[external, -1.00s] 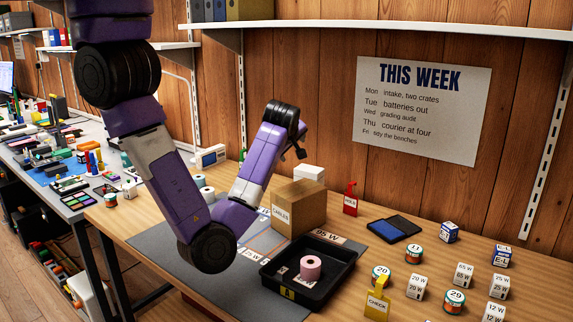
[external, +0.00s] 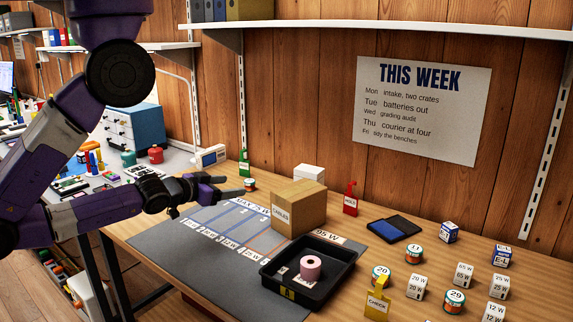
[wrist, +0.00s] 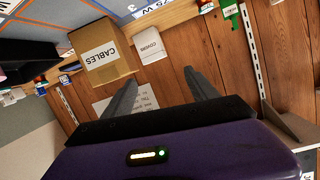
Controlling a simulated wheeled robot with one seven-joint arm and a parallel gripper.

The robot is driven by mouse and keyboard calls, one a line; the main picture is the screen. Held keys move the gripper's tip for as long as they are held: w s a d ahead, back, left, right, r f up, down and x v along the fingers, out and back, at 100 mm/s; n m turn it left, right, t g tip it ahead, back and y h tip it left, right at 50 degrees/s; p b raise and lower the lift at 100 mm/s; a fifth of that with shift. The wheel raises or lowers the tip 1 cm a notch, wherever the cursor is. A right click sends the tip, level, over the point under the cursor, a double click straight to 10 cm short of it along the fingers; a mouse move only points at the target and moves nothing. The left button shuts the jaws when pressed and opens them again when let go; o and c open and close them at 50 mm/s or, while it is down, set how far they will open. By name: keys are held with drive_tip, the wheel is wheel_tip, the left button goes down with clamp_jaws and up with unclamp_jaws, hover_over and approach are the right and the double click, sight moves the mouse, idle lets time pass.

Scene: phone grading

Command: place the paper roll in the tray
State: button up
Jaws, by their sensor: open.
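A pink paper roll (external: 311,266) stands upright inside the black tray (external: 272,277) at the front right of the bench in the external view. My gripper (external: 222,188) is open over the back left of the bench, to the left of the cardboard box and well apart from the tray. In the wrist view both fingers of my gripper (wrist: 160,92) are spread, with nothing between them.
The CABLES box (external: 299,207) stands behind the tray, with a white box (external: 310,173) beyond it. A grey mat (external: 215,262) lies left of the tray, its front part bare.

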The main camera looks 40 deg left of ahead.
drive_tip(key=s+d+r+n, duration=0.1)
drive_tip(key=s+d, duration=0.1)
drive_tip(key=s, duration=0.5)
drive_tip(key=s+d+r+n, duration=0.1)
drive_tip(key=s+d, duration=0.1)
drive_tip(key=s, duration=0.5)
drive_tip(key=shift+d+y, duration=0.35)
drive_tip(key=shift+y, duration=0.05)
